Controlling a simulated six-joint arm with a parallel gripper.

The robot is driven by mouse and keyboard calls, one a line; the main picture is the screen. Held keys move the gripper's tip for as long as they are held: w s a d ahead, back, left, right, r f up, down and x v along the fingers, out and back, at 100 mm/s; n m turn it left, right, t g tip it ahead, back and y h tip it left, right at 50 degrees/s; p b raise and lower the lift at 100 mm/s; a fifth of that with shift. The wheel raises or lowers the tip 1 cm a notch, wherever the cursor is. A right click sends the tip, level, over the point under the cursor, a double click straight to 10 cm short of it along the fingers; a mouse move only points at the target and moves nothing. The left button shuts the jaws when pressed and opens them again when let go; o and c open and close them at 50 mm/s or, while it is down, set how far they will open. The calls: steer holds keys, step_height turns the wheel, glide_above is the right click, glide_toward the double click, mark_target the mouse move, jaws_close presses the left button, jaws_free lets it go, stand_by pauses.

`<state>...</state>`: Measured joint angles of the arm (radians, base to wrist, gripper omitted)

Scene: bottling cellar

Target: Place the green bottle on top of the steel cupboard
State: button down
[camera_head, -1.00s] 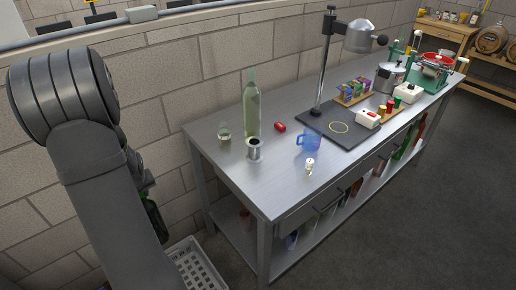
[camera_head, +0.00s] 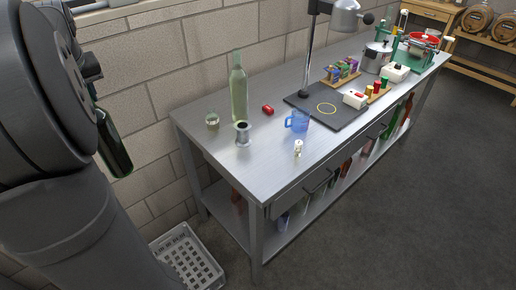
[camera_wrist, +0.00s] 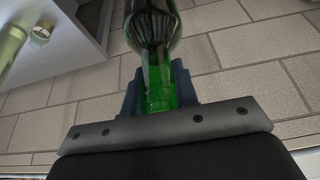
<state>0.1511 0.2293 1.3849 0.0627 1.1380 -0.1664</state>
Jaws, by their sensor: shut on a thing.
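The green bottle (camera_head: 113,146) is dark and shiny and hangs in the air at the left of the head view, in front of the block wall, left of the workbench. In the wrist view the green bottle (camera_wrist: 152,35) sits between the jaws of my gripper (camera_wrist: 158,82), which is shut on its narrow green end. In the head view the jaws are mostly hidden behind my arm. I cannot make out a steel cupboard in either view.
A white crate (camera_head: 186,262) stands on the floor.

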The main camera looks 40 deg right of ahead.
step_height(320, 180, up, 9)
steer(key=s+d+m+h, duration=0.15)
steer(key=s+d, duration=0.45)
steer(key=d, duration=0.6)
steer(key=s+d+m, duration=0.3)
steer(key=s+d, duration=0.3)
steer(key=d, duration=0.6)
steer(key=s+d+m+g+h, duration=0.1)
steer(key=s+d+m, duration=0.1)
steer(key=s+d, duration=0.7)
steer(key=s+d+m+h, duration=0.1)
steer(key=s+d+m, duration=0.3)
steer(key=s, duration=1)
steer(key=w+f+n, duration=0.1)
steer(key=w+f, duration=1)
steer(key=f, duration=0.5)
steer(key=shift+w+d, duration=0.25)
steer(key=shift+w, duration=0.1)
steer(key=shift+n, duration=0.25)
